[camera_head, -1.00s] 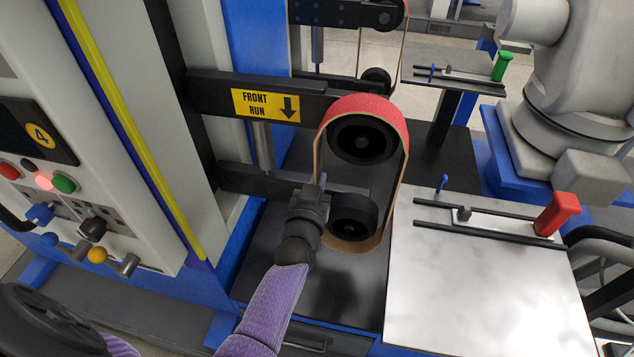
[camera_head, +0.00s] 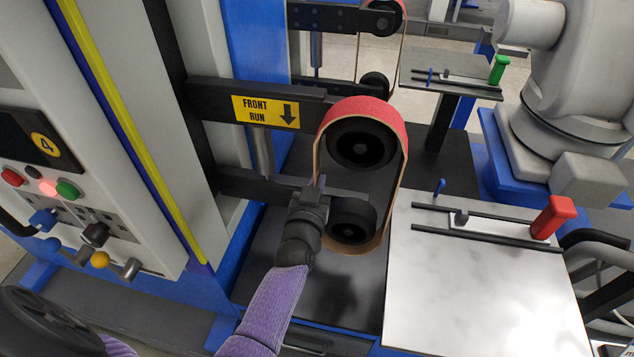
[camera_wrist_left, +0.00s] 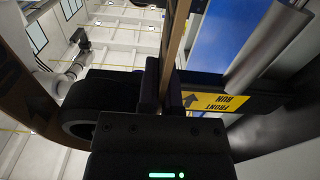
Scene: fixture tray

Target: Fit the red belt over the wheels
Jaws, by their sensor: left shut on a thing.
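The red belt (camera_head: 366,107) lies over the upper black wheel (camera_head: 361,143). Its tan inner face shows along both sides, and its lower loop passes under the lower black wheel (camera_head: 349,220). How far it sits on each wheel I cannot tell. My left gripper (camera_head: 316,187) is at the belt's left run, beside the lower wheel. In the left wrist view, my left gripper's dark fingers (camera_wrist_left: 159,92) are shut on the belt, whose tan strip (camera_wrist_left: 175,40) rises from between them. A wheel (camera_wrist_left: 90,105) shows left of the fingers. My right gripper is not in view.
A black arm with a yellow FRONT RUN label (camera_head: 265,110) carries the upper wheel. A control panel (camera_head: 65,200) stands at left. A pale plate (camera_head: 480,290) with a red handle (camera_head: 553,217) lies right of the wheels. A second wheel pair (camera_head: 376,50) is behind.

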